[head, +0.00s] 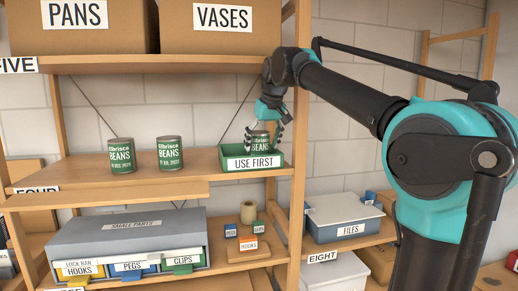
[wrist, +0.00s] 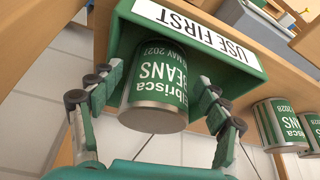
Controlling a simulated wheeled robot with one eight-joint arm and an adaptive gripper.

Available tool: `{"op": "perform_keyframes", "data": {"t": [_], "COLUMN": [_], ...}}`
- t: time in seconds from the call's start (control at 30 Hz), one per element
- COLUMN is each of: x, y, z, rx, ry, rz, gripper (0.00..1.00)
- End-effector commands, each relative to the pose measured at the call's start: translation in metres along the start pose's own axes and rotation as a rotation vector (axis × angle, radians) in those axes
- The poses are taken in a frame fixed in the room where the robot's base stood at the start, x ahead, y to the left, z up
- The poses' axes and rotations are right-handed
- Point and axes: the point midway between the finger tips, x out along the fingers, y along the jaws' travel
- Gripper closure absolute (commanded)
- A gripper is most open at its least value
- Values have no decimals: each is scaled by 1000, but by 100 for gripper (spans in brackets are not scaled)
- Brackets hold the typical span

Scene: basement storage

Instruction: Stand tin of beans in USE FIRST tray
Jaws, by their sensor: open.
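A green-labelled tin of beans (head: 261,140) with a bare metal end is in the green USE FIRST tray (head: 225,163) on shelf FOUR. It looks upright. In the wrist view the tin (wrist: 160,85) reads MAY 2027, and the tray (wrist: 185,50) shows behind it with its white label. My gripper (head: 262,125) is open, with its fingers on either side of the tin; I cannot tell whether they touch it. Two similar tins stand on the same shelf to the left of the tray, a left one (head: 122,155) and a right one (head: 170,153).
Cardboard boxes marked PANS (head: 80,35) and VASES (head: 222,30) sit on the shelf above. Below are a grey small-parts cabinet (head: 135,230) and a FILES box (head: 343,215). A wooden upright (head: 298,130) stands just right of the tray.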

Motion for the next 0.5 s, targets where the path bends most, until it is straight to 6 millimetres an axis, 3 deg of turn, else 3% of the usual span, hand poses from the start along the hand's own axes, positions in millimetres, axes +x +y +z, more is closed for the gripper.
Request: {"op": "perform_keyframes", "data": {"t": [0.3,0.5], "x": [-24,-36], "y": [0,0], "z": [56,81], "rx": [0,1], "ry": [0,0], "rz": [0,1], "gripper": [24,24]}}
